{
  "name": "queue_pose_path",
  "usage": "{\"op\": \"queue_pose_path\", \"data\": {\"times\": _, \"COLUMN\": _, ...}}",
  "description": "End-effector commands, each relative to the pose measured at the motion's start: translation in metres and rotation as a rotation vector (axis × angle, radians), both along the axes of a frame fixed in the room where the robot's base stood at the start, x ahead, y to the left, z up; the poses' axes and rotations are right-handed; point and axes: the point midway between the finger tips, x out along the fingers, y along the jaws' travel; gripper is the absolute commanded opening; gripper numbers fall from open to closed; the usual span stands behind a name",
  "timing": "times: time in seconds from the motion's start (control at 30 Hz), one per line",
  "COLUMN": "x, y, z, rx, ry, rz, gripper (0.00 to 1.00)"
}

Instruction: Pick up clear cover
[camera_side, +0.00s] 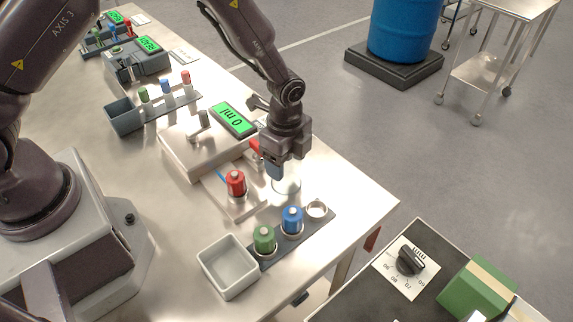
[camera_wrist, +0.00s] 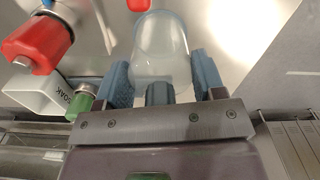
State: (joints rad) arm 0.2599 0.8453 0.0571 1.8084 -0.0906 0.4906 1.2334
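The clear cover (camera_side: 287,183) is a see-through rounded cup on the work surface below my gripper in the side view. My gripper (camera_side: 281,172) is low over it and hides part of it.
A red-capped vial (camera_side: 236,184) stands close left of my gripper. A rack holds green (camera_side: 264,240) and blue (camera_side: 292,220) capped vials in front. A white open bin (camera_side: 228,266) stands at the front. The scale with a green display (camera_side: 233,120) is behind.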

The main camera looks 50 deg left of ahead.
Motion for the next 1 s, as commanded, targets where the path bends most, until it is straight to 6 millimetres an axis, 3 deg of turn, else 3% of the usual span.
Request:
{"op": "queue_pose_path", "data": {"times": 0.37, "x": 0.0, "y": 0.0, "z": 0.003, "rx": -0.001, "ry": -0.002, "rz": 0.0, "gripper": 0.39}}
{"op": "queue_pose_path", "data": {"times": 0.5, "x": 0.001, "y": 0.0, "z": 0.013, "rx": -0.001, "ry": -0.002, "rz": 0.0, "gripper": 0.39}}
{"op": "queue_pose_path", "data": {"times": 0.63, "x": 0.0, "y": 0.0, "z": 0.036, "rx": -0.002, "ry": -0.005, "rz": 0.001, "gripper": 0.39}}
{"op": "queue_pose_path", "data": {"times": 0.9, "x": -0.049, "y": 0.011, "z": 0.094, "rx": -0.002, "ry": -0.006, "rz": 0.0, "gripper": 0.39}}
{"op": "queue_pose_path", "data": {"times": 1.0, "x": -0.076, "y": 0.017, "z": 0.104, "rx": -0.001, "ry": -0.002, "rz": 0.001, "gripper": 0.39}}
